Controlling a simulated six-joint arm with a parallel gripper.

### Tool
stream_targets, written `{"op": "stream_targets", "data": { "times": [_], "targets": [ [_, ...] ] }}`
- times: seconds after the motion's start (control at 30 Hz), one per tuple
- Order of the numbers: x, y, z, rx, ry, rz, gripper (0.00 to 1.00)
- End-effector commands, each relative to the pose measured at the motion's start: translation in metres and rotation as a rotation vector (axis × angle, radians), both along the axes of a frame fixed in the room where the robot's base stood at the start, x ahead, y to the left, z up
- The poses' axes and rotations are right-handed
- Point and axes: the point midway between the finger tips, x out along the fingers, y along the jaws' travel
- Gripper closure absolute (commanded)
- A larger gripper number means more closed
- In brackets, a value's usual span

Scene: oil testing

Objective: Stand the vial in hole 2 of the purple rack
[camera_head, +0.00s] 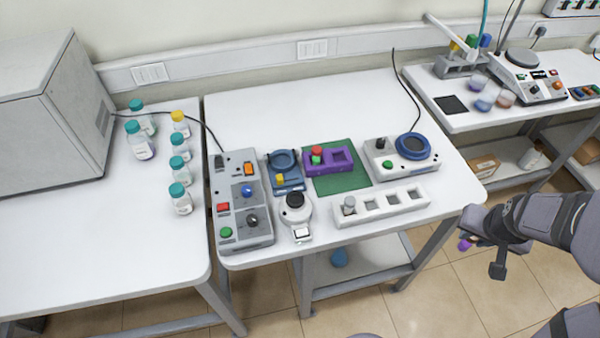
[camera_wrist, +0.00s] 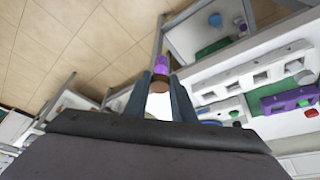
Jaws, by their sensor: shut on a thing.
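The vial has a purple cap (camera_wrist: 161,63) and a brownish part (camera_wrist: 159,85) in the wrist view. My gripper (camera_wrist: 160,92) is shut on it, one finger on each side. In the head view my gripper (camera_head: 474,237) is at the right, beyond the table's front right corner and over the floor. The vial's purple end (camera_head: 464,245) shows there below the fingers. The purple rack (camera_head: 342,158) lies on a green mat (camera_head: 341,183); a red-and-green piece (camera_head: 317,154) stands at its left and a square opening shows at its right. The rack also shows in the wrist view (camera_wrist: 284,101).
A white rack (camera_head: 408,202) with square holes, a grey-capped vial (camera_head: 349,204) in its left one, lies along the front edge. A dial device with a blue ring (camera_head: 413,146) stands right of the mat. Control boxes (camera_head: 240,195) stand left. The table's back is mostly clear.

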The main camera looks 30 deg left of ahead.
Motion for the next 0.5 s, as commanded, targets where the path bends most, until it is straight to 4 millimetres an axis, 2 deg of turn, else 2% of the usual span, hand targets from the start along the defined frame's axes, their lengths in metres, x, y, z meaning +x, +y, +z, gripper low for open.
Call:
{"op": "stream_targets", "data": {
  "times": [0.17, 0.27, 0.37, 0.5],
  "targets": [
    [0.009, 0.006, 0.002, 0.000, -0.001, 0.013, 0.99],
    [0.023, 0.015, 0.005, 0.001, -0.001, 0.032, 0.99],
    [0.042, 0.030, 0.009, 0.001, -0.001, 0.060, 0.99],
    [0.075, 0.061, 0.016, 0.001, -0.002, 0.112, 0.99]
  ]
}}
